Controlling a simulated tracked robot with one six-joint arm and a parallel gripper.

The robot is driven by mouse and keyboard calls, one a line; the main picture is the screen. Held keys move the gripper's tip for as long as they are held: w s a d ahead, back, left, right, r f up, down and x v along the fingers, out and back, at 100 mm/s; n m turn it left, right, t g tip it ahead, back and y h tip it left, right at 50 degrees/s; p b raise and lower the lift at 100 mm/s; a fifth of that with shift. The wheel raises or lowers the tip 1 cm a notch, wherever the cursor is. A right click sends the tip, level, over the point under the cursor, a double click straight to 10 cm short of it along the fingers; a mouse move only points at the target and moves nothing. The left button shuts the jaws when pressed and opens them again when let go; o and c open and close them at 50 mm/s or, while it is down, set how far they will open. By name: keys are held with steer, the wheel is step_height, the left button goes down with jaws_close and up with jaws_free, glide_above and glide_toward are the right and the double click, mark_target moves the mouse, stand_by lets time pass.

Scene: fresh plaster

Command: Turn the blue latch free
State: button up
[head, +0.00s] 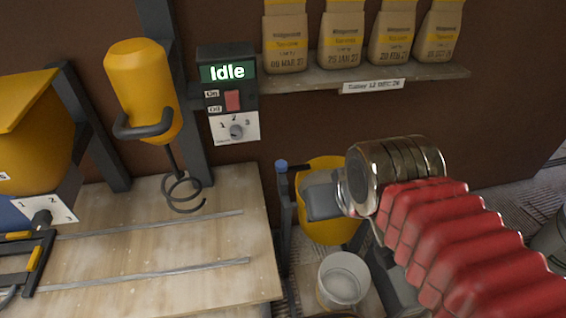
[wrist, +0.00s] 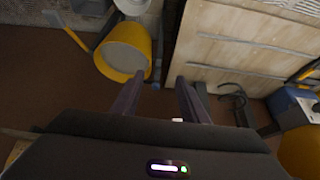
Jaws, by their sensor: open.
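A small blue knob (head: 281,165), which looks like the blue latch, sits on top of a dark upright post just left of a yellow bucket (head: 325,238). In the head view my gripper (head: 308,180) is in front of the bucket, a little right of the knob and apart from it. In the wrist view my gripper (wrist: 160,78) is open, its two dark fingers apart and nothing held between them. The yellow bucket (wrist: 148,52) lies beyond the left finger, with the thin dark post beside it. The latch's exact turn cannot be told.
A wooden bench (head: 140,240) with metal rails fills the left. A control box (head: 228,92) reads Idle above it. Paper bags stand on a shelf (head: 375,76) at the back. A white pail (head: 343,282) is below my gripper. A yellow bottle (head: 142,85) hangs in a holder.

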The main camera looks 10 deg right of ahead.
steer(key=shift+o, duration=1.4)
steer(key=shift+w+r+m, duration=0.1)
steer(key=shift+w+m, duration=0.2)
steer(key=shift+w, duration=0.35)
steer(key=shift+o, duration=0.4)
steer(key=w+m+g+y, duration=0.1)
steer(key=w+m, duration=0.4)
steer(key=w, duration=0.4)
steer(key=shift+w+a+m, duration=0.35)
steer(key=shift+m, duration=0.05)
steer(key=m+g+y, duration=0.1)
steer(key=m+y, duration=0.1)
steer(key=m, duration=1.8)
glide_above(282, 164)
steer(key=s+d, duration=0.2)
step_height(282, 164, down, 23)
steer(key=shift+s+d, duration=0.15)
steer(key=shift+x, duration=3.75)
steer(key=shift+s, duration=0.15)
